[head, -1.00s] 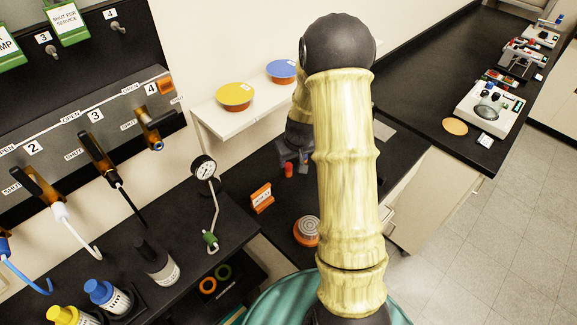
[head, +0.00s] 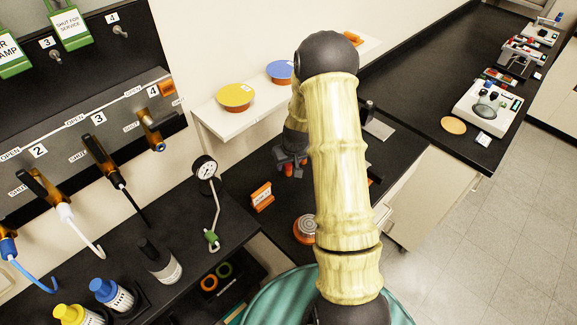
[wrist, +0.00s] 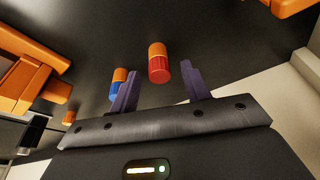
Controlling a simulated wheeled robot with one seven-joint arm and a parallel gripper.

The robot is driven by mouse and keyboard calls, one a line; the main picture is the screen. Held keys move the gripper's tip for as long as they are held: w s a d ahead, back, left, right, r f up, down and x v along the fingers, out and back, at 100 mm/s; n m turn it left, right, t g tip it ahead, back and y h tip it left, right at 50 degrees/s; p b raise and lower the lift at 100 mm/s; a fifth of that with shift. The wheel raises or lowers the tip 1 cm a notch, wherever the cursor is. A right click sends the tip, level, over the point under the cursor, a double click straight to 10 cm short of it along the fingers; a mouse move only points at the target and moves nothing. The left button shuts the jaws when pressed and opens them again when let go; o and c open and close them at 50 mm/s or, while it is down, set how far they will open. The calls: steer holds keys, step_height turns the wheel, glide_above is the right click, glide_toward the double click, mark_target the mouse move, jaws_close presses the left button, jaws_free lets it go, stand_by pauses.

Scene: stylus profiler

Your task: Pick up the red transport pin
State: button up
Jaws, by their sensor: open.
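The red transport pin (wrist: 159,70) stands on the dark bench in the wrist view, its red ribbed part toward me and an orange part beyond. My gripper (wrist: 160,67) is open, with one purple finger on each side of the pin in the picture; I see no contact. A similar blue-and-orange pin (wrist: 117,88) is just left of the left finger, partly hidden by it. In the head view my gripper (head: 291,163) is low over the bench, and the red pin (head: 288,171) shows only as a small patch under it.
Orange blocks (wrist: 30,75) lie left in the wrist view. In the head view an orange sign (head: 262,197) and a round orange-rimmed piece (head: 306,229) stand on the bench, and a wall shelf (head: 225,127) holds coloured discs.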

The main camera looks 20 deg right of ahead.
mark_target(288, 165)
stand_by(0.3)
jaws_close()
steer(key=shift+r+b, duration=0.45)
steer(key=shift+r, duration=0.3)
steer(key=shift+r+b, duration=0.35)
steer(key=shift+r, duration=0.5)
steer(key=s+d+b, duration=0.2)
steer(key=s, duration=0.3)
steer(key=s+d+b, duration=0.2)
steer(key=s, duration=0.4)
steer(key=s+d+b, duration=0.1)
steer(key=s+d, duration=0.2)
steer(key=s, duration=0.2)
steer(key=shift+s+r+b, duration=0.15)
steer(key=shift+s+b, duration=0.2)
steer(key=shift+b, duration=0.05)
